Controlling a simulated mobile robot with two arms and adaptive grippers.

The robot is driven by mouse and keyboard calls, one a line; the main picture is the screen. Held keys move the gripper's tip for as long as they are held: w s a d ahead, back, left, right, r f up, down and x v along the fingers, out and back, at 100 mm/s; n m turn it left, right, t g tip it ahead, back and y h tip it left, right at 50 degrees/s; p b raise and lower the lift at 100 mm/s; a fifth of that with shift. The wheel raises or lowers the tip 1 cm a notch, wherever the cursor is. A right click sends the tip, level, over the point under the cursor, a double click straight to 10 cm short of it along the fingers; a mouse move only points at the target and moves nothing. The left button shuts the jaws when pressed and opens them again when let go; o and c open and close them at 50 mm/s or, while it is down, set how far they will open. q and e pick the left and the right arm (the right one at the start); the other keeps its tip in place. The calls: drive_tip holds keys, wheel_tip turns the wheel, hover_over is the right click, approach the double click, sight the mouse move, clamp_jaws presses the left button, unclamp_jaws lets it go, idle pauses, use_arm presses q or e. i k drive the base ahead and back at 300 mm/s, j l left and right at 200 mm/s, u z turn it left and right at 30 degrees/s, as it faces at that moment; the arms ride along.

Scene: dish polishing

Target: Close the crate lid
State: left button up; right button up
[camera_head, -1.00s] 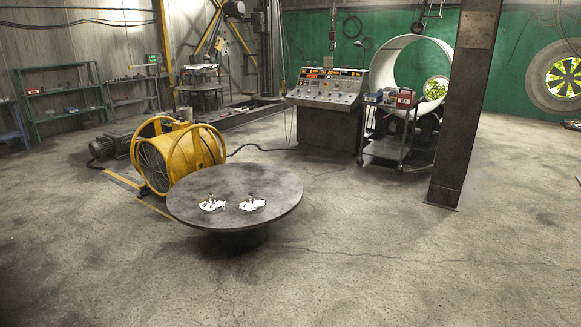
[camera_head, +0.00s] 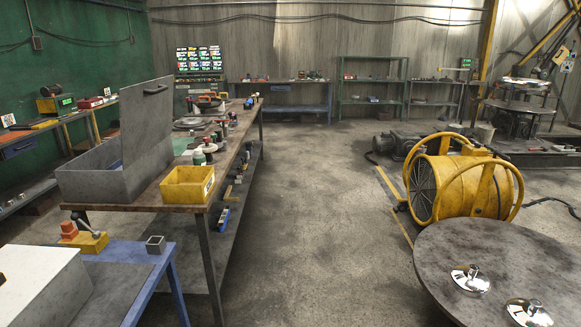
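A grey crate (camera_head: 92,185) stands on the long wooden-topped workbench at the left. Its grey lid (camera_head: 147,122) is open and stands nearly upright at the crate's right side, with a dark handle near its top edge. Something blue shows inside the crate, mostly hidden by the front wall. Neither of my grippers is in view.
A yellow bin (camera_head: 188,186) stands beside the crate on the workbench (camera_head: 150,198). A blue-framed table (camera_head: 125,252) with a pale box (camera_head: 38,285) is in front. A round table (camera_head: 450,255) with two shiny pieces and a yellow fan (camera_head: 462,185) are right. The middle floor is clear.

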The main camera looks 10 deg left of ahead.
sight(146, 108)
drive_tip(key=i+j+u, duration=0.15)
drive_tip(key=i+u, duration=0.8)
drive_tip(key=i+l+u, duration=0.15)
drive_tip(key=i+u, duration=0.35)
drive_tip(key=i+l, duration=0.75)
drive_tip(key=i+l+u, duration=0.1)
drive_tip(key=u, duration=0.3)
drive_tip(key=i+l+u, duration=0.1)
drive_tip(key=u, duration=0.35)
drive_tip(key=i+l+u, duration=0.1)
drive_tip(key=u, duration=0.3)
